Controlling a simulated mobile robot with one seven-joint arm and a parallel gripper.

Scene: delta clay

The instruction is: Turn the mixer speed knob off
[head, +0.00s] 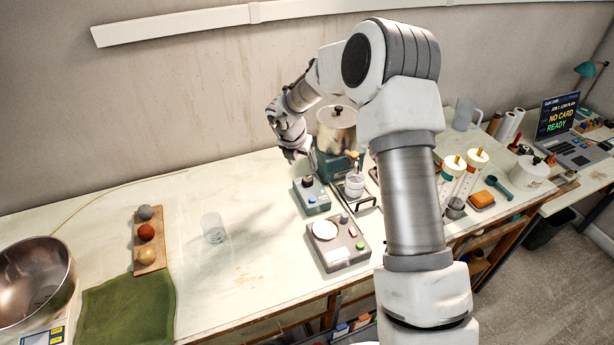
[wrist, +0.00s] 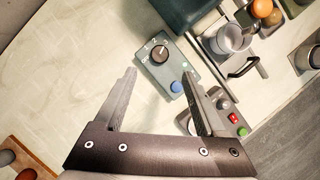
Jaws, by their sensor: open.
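The mixer speed knob (wrist: 160,53) is dark and round, on a teal control box (wrist: 176,68) with a dial marked OFF and numbers. A light pointer line on the knob seems to lean up and right, away from OFF; its exact setting is hard to read. In the head view the control box (head: 312,198) sits on the bench before the mixer (head: 336,135), a metal pot on a green base. My gripper (wrist: 158,76) is open and empty, its fingers apart, with the knob showing beyond and between the tips. In the head view my gripper (head: 290,155) is above and left of the box.
A scale-like device (head: 338,243) with buttons stands in front of the box. A beaker (head: 354,184) on a stand is to its right. A clear cup (head: 213,228) stands left on mostly free bench. A metal bowl (head: 35,280) is far left.

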